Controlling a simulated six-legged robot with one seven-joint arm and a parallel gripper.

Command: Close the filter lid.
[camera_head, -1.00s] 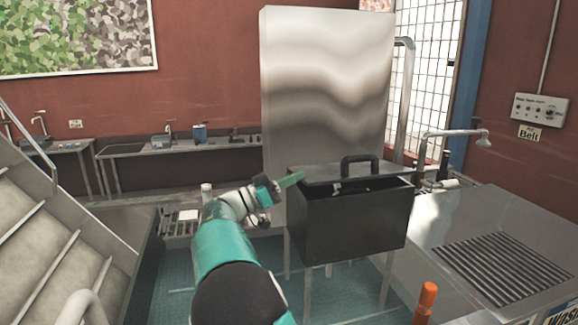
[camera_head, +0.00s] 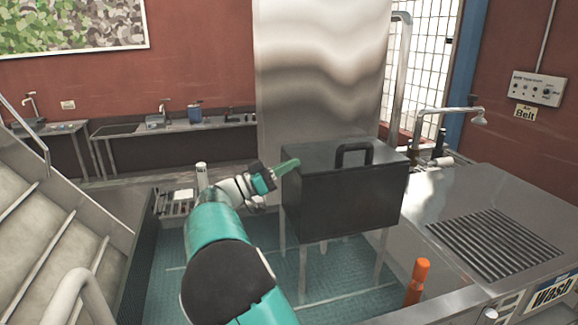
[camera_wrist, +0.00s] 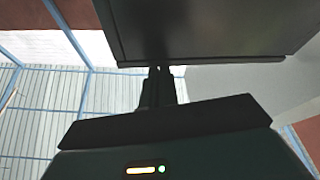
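The filter is a dark grey box (camera_head: 342,208) on thin metal legs, in the middle of the head view. Its lid (camera_head: 318,156), with a black arched handle (camera_head: 354,152), lies flat on top, and no gap shows along the front edge. My gripper (camera_head: 287,167) is at the box's upper left corner, its green fingertip at or very near the lid's left edge. Whether they touch is unclear. In the wrist view, the dark fingers (camera_wrist: 158,88) point up at a dark panel (camera_wrist: 200,30) that looks like part of the box. The fingers look close together and hold nothing visible.
A tall metal panel (camera_head: 320,75) stands behind the box. A metal wash counter (camera_head: 500,235) with a grate is at right, with an orange handle (camera_head: 417,280) in front. Stairs (camera_head: 60,220) are at left. Open floor (camera_head: 165,295) lies below.

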